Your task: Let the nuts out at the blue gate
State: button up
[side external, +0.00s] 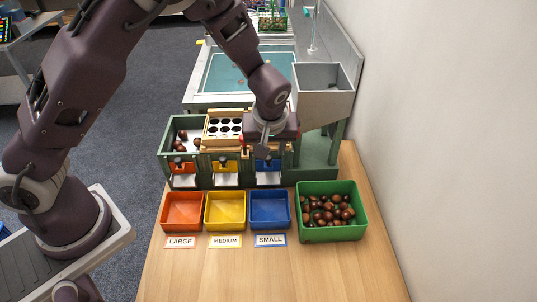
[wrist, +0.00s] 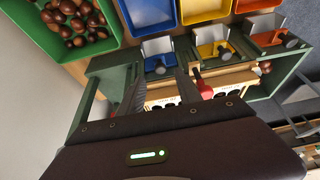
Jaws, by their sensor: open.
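The blue gate (side external: 267,165) is at the right end of the green sorting box (side external: 205,182), above a white chute. My gripper (side external: 265,148) is over it and partly hides it. In the wrist view the blue gate (wrist: 158,66) with its grey knob (wrist: 160,70) shows just beyond my fingertips (wrist: 160,78). My fingers are apart with nothing between them; whether they touch the knob cannot be told. The blue tray (side external: 270,210), labelled SMALL, stands in front and looks empty. No nuts show behind the blue gate, where my gripper blocks the side view.
The yellow gate (side external: 225,167) and orange gate (side external: 182,168) are to the left, over the empty yellow tray (side external: 225,211) and orange tray (side external: 182,212). A green bin (side external: 332,235) of chestnuts stands right. A red handle (wrist: 204,89) is close beside one finger. A hopper (side external: 322,95) rises behind.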

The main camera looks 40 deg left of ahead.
aim_at(269, 158)
jog(key=x, duration=0.4)
jog(key=shift+a+f, duration=0.1)
jog(key=shift+f, duration=0.2)
grip_shut()
dwell(1.1)
